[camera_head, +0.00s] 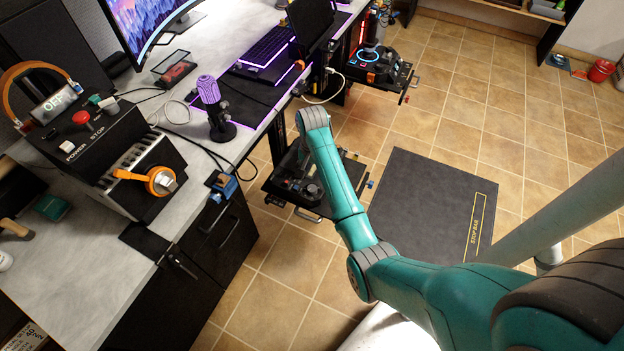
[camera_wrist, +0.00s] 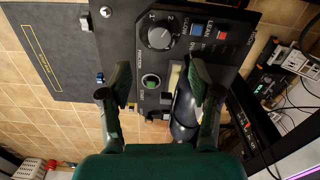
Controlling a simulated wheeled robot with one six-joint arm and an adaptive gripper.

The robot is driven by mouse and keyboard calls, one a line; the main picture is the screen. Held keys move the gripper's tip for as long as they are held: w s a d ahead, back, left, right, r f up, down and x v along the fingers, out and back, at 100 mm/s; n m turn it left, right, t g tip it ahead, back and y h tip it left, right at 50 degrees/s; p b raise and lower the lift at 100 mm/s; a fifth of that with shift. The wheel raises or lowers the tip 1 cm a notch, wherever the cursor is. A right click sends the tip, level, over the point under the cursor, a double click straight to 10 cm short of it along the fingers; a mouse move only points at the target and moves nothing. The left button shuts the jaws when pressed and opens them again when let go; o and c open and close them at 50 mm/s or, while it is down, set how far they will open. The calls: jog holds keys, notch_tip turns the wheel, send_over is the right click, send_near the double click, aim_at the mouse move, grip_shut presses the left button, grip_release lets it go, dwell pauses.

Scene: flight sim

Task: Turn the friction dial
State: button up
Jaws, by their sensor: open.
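In the wrist view a black control panel (camera_wrist: 215,12) fills the upper middle. A round dark dial (camera_wrist: 161,33) with a light pointer mark sits on it, with the digits 1 and 2 beside it. My gripper (camera_wrist: 160,82) is open and empty. Its two dark green fingers are spread apart, below the dial in the picture, and do not touch it. A green round button (camera_wrist: 151,81) shows between the fingers. In the head view the panel (camera_head: 275,183) is partly hidden by my arm, and my gripper cannot be made out clearly.
Blue (camera_wrist: 196,30) and red (camera_wrist: 221,34) switches sit beside the dial. A dark stick or lever (camera_wrist: 184,108) stands close to the right finger. In the head view a grey desk (camera_head: 75,265) lies left, and a second panel (camera_head: 380,68) stands farther back. The dark floor mat (camera_head: 420,200) is clear.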

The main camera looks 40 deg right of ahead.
jog(key=shift+r, duration=1.35)
jog(key=s+a+f+n+t+h, duration=0.1)
jog(key=s+a+f+n+t, duration=0.2)
jog(key=s+a+f, duration=0.6)
jog(key=s+a+f+n+t, duration=0.2)
jog(key=s+a+n+t, duration=0.15)
jog(key=s+a, duration=0.5)
jog(key=s+a+r+n+t, duration=0.35)
jog(key=s+r, duration=0.55)
jog(key=s, duration=0.4)
jog(key=s+a+r+n+t, duration=0.1)
jog(key=s+r, duration=0.2)
jog(key=r, duration=0.3)
jog(key=s+a+r+t, duration=0.1)
jog(key=s+r+t, duration=0.1)
jog(key=r, duration=0.4)
jog(key=s+r+n+t+y, duration=0.1)
jog(key=s+r, duration=0.3)
jog(key=r, duration=0.2)
jog(key=shift+s+a+n+t, duration=0.25)
jog(key=shift+a+n+t, duration=0.05)
jog(key=shift+a+t, duration=0.1)
